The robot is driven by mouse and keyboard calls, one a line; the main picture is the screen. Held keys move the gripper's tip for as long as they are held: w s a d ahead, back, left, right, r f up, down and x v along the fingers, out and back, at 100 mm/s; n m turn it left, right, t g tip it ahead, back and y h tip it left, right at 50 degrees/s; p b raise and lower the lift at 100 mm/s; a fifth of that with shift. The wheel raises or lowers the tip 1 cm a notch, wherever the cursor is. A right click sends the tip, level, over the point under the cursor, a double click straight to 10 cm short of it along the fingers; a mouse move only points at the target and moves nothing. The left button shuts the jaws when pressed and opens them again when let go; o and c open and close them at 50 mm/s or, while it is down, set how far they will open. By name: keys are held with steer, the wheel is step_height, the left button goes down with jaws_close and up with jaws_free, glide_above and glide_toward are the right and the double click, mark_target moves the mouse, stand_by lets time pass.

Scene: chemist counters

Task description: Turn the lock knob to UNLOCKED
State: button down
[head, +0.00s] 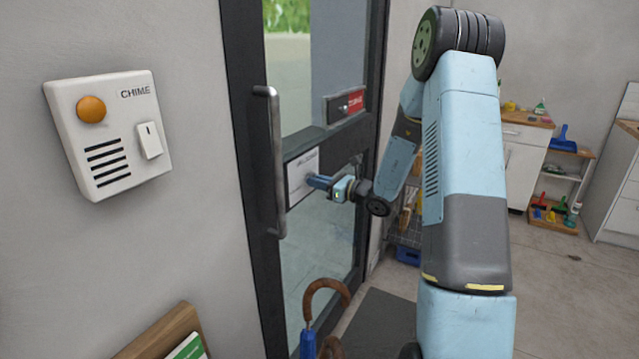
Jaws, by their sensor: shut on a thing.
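My gripper (315,182) is in the middle of the head view, at the glass door's dark frame. Its blue fingers point left, towards a white plate (302,163) with small print on the door. The fingers are shut at the plate, on what appears to be the lock knob. The knob is hidden behind the fingers, so its angle cannot be told. The print on the plate is too small to read.
A long vertical door handle (275,160) stands left of my gripper. A red sign (355,101) sits above it. A chime box (108,133) is on the left wall. An umbrella (326,287) stands below. Counters (520,165) are at the far right, with open floor before them.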

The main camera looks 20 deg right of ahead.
steer(key=shift+a+r, duration=0.1)
steer(key=shift+a, duration=0.05)
steer(key=c, duration=1.1)
jaws_free()
steer(key=shift+w, duration=0.1)
steer(key=v, duration=1.4)
